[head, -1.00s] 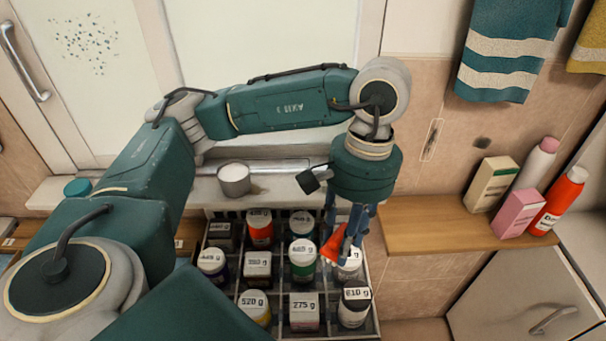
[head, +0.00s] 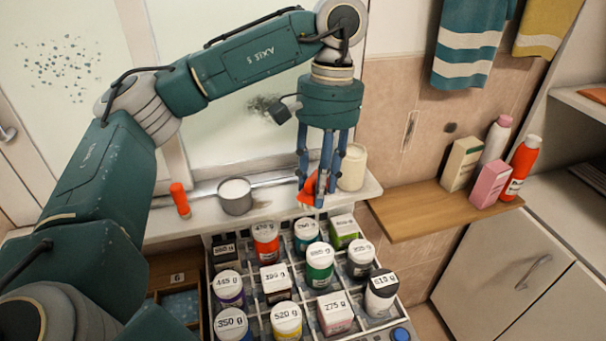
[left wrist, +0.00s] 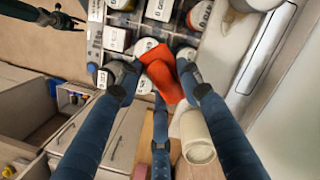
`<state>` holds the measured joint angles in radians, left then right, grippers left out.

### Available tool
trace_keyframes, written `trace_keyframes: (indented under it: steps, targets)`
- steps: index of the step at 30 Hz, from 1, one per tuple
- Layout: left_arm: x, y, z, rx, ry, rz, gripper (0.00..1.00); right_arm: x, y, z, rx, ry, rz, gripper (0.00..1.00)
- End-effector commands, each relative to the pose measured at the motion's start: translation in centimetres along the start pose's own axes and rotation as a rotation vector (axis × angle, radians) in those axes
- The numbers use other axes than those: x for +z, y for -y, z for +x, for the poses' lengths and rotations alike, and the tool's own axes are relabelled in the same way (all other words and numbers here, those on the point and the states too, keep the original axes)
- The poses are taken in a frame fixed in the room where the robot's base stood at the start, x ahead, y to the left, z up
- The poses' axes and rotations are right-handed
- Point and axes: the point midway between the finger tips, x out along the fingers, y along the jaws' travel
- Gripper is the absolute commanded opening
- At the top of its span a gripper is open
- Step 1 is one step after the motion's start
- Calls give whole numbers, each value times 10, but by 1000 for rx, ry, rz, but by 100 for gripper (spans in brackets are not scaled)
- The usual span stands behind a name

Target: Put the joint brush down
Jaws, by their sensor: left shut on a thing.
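The joint brush (head: 307,190) is an orange-red piece held low between the fingers of my left gripper (head: 318,196). In the left wrist view the orange-red brush (left wrist: 162,72) shows between the fingertips of my left gripper (left wrist: 158,80), which are closed around it. It hangs in front of the sill, above the back of the jar rack. I cannot tell if it touches the sill. My right gripper (left wrist: 64,19) shows small and dark at the top left of the left wrist view; its opening is unclear.
A rack of labelled jars (head: 320,262) stands below. The pale sill (head: 285,202) holds an orange bottle (head: 180,200), a metal cup (head: 235,196) and a cream jar (head: 352,167) close to my left gripper. A wooden shelf (head: 425,213) with bottles and boxes is at right.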

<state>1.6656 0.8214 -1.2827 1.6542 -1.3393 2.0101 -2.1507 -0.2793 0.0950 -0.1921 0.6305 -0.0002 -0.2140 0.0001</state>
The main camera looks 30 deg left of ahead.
Motion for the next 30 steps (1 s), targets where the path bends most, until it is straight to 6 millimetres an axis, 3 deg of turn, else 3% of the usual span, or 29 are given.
trace_keyframes:
  steps: [9,12,27,30]
  targets:
    - [-54,54,-10,1,2,-4,7,31,24,-24,-29,50,0,40]
    - [-64,66,-8,-1,4,-2,7,32,29,-28,-34,53,-1,40]
    - [-71,64,53,-1,3,2,7,12,15,-48,-19,26,-1,40]
    - [-75,66,57,-2,1,0,7,12,12,-56,-16,27,-1,40]
